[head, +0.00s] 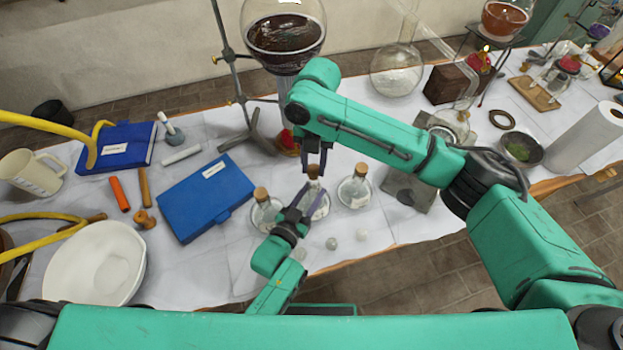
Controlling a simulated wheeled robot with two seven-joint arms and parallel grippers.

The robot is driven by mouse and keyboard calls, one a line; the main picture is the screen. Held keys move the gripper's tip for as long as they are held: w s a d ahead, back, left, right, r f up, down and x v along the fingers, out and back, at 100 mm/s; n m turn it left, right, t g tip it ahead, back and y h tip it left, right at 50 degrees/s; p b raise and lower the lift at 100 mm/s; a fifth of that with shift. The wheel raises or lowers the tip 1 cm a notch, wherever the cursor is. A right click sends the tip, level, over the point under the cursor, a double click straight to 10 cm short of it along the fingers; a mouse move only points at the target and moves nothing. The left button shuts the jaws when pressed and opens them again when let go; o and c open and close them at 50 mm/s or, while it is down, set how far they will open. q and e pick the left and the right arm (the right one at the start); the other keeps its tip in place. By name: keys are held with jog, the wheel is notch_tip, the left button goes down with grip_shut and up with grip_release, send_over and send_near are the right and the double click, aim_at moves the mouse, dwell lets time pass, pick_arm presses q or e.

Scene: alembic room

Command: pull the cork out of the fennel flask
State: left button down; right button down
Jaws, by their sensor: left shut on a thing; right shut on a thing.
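Three small corked glass flasks stand in a row on the white-covered table. The middle flask (321,211) is between my grippers and partly hidden by them. Its brown cork (314,171) shows at the top. My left gripper (312,198) is shut on the middle flask from the front. My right gripper (314,168) points down from above and is shut on its cork, which appears to be at the flask's mouth. The left flask (265,214) and right flask (354,191) stand close on either side, both corked. The labels are too small to read, so I cannot tell which is fennel.
A blue box (205,198) lies to the left, and a white basin (95,264) at the front left. Several small stoppers or balls (331,243) lie in front of the flasks. A metal stand with a large round flask (284,40) rises behind.

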aim_at(313, 171)
pick_arm(q)
jog(key=shift+c, duration=1.8)
grip_release()
jog(key=shift+s+a+f, duration=0.1)
jog(key=shift+s+a, duration=0.1)
jog(key=shift+s, duration=0.1)
pick_arm(e)
jog(key=shift+f+b, duration=0.55)
jog(key=shift+r+p, duration=0.3)
jog(key=shift+p, duration=0.05)
notch_tip(313, 171, up, 4)
jog(key=p, duration=0.4)
jog(key=shift+f, duration=0.15)
pick_arm(q)
jog(key=s+a+r, duration=0.5)
jog(key=s+r, duration=0.1)
jog(key=s, duration=0.4)
pick_arm(e)
jog(key=shift+f, duration=0.15)
